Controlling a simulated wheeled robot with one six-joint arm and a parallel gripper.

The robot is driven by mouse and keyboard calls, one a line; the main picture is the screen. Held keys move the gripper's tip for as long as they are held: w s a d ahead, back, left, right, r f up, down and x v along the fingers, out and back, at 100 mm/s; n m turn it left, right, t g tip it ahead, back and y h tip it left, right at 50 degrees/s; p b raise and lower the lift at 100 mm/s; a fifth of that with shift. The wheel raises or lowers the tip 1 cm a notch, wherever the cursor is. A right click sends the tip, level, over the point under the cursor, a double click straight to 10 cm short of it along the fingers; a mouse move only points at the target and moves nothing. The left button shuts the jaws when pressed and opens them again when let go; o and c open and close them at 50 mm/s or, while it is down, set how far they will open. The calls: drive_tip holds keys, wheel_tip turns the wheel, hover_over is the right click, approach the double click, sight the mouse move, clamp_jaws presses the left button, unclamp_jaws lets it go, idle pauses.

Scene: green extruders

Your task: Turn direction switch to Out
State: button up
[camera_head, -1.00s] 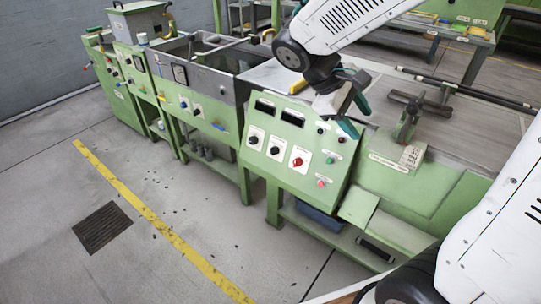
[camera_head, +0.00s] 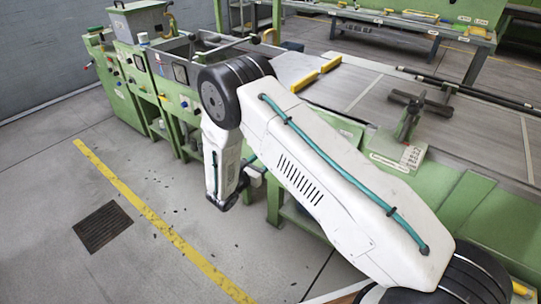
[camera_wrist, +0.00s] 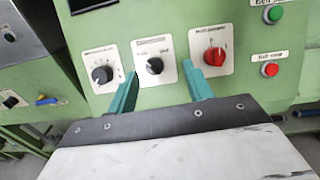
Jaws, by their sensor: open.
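In the wrist view, the green panel carries a middle black knob (camera_wrist: 154,66) on a white plate with a small label at each side of its top. It looks like the direction switch, but the lettering is too blurred to be sure. My gripper (camera_wrist: 160,78) is open, with its teal fingers below and to either side of this knob. Nothing is between the fingers, and they appear apart from the knob. The exact gap is hard to tell. In the head view my arm covers the panel's switches and my gripper.
A black dial (camera_wrist: 102,74) sits left of the middle knob and a red knob (camera_wrist: 214,57) sits right. Green (camera_wrist: 273,14) and red (camera_wrist: 270,69) push buttons are farther right. A grey conveyor (camera_head: 370,95) lies behind the panel in the head view.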

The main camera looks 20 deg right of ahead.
drive_tip(key=w+d+f+n+t, duration=0.1)
drive_tip(key=w+d+f, duration=0.1)
drive_tip(key=w+d, duration=0.2)
drive_tip(key=shift+w+d+f+y, duration=0.3)
drive_tip(key=shift+w+f, duration=0.1)
drive_tip(key=shift+w, duration=0.2)
drive_tip(key=c, duration=1)
